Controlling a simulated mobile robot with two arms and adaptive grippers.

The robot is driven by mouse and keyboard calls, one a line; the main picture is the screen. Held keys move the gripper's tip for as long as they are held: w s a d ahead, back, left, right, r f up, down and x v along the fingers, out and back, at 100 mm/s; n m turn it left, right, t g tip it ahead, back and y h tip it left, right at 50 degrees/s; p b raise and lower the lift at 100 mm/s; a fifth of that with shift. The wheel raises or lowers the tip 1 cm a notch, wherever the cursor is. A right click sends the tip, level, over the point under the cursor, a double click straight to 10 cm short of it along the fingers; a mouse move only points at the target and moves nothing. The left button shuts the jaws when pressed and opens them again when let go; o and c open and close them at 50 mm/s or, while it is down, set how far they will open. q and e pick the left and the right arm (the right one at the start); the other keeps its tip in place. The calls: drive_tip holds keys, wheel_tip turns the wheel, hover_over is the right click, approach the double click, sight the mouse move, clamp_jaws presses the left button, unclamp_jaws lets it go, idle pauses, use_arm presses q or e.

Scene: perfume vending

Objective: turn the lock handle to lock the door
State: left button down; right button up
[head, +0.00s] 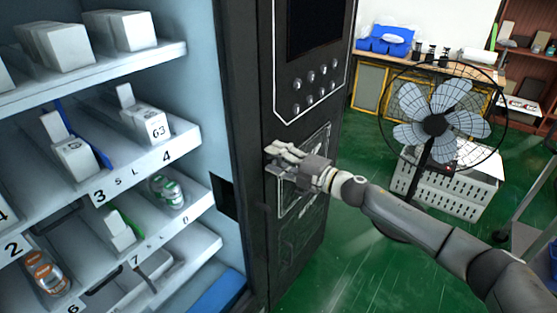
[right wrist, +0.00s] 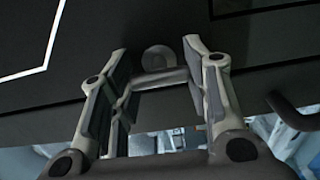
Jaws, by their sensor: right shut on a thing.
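My right gripper (head: 274,159) is at the dark front panel (head: 296,235) of the vending machine, below its keypad. In the right wrist view, the right gripper (right wrist: 157,62) is shut on the lock handle (right wrist: 162,78), a short grey bar lying crosswise between its fingers. A round grey boss (right wrist: 157,58) shows just behind the bar. In the head view the handle is hidden by the gripper. My left gripper is not in view.
White shelves (head: 190,135) with boxes and bottles fill the machine's interior on the left. The keypad (head: 315,75) is above my right gripper. A fan (head: 435,125) and a white crate (head: 455,195) stand at the right. Green floor (head: 345,265) is clear below my right arm.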

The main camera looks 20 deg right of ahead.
idle(0.4)
drive_tip(key=o, duration=1)
drive_tip(key=shift+o, duration=0.2)
drive_tip(key=v, duration=1.2)
